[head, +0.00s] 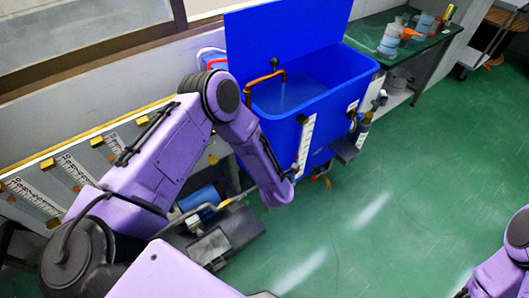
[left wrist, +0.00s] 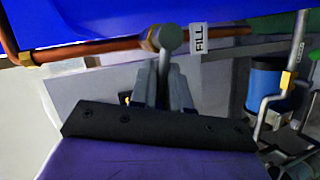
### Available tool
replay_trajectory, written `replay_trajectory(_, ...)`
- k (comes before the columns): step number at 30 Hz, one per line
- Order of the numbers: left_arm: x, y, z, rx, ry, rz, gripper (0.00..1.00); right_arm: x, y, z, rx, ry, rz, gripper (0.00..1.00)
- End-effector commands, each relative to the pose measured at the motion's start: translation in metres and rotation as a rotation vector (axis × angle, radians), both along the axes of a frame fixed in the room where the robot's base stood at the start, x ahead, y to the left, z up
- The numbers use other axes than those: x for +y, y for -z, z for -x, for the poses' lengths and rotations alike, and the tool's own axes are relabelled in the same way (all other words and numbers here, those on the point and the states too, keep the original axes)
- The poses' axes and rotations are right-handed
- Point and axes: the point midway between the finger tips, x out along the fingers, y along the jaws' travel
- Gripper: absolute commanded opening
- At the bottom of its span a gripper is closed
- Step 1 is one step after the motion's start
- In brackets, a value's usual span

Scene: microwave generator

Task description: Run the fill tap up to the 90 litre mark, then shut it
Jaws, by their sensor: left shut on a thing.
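The blue tank (head: 275,135) stands by the wall with its lid (head: 285,35) up. A copper spout (head: 262,79) bends over its rim, and a pale stream seems to fall from it into the bluish water (head: 300,92). A white gauge strip (head: 305,145) runs down the tank's front; its marks are too small to read. In the left wrist view, my left gripper (left wrist: 163,88) is shut on the grey fill tap handle (left wrist: 168,42), on the copper pipe (left wrist: 90,50) beside the FILL label (left wrist: 198,38). In the head view my arm hides this grip. My right gripper is out of view.
A green bench (head: 400,45) with bottles (head: 390,40) stands behind the tank at right. Other pipes and valves (head: 355,130) hang at the tank's right side. A blue cylinder (head: 200,197) stands low at left. The green floor (head: 400,200) at right is clear.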

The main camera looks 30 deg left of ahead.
Motion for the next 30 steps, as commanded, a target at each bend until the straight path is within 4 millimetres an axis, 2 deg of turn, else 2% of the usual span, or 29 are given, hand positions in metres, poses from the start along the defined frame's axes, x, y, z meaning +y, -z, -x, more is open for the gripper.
replay_trajectory(2, -0.002, -0.001, -0.002, -0.005, 0.005, 0.000, 0.00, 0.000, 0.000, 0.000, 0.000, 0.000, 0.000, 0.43)
replay_trajectory(3, -0.002, -0.001, -0.002, -0.005, 0.006, 0.001, 0.22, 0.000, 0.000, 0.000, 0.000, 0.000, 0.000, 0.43)
replay_trajectory(4, -0.002, -0.001, -0.003, -0.005, 0.006, 0.001, 0.32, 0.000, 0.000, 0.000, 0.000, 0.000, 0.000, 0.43)
replay_trajectory(5, -0.002, -0.001, -0.002, -0.005, 0.006, 0.001, 0.37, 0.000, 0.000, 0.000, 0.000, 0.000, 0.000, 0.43)
replay_trajectory(15, -0.006, -0.001, 0.001, -0.004, 0.005, 0.001, 0.37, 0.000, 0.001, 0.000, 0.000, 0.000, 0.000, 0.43)
replay_trajectory(17, -0.013, -0.004, 0.007, -0.004, 0.007, 0.002, 0.37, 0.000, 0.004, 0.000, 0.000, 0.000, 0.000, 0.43)
replay_trajectory(24, -0.053, -0.019, 0.043, -0.003, 0.009, 0.000, 0.37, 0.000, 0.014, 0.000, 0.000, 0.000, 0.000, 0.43)
replay_trajectory(30, -0.073, -0.029, 0.063, -0.004, 0.007, 0.000, 0.37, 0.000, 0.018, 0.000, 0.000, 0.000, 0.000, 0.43)
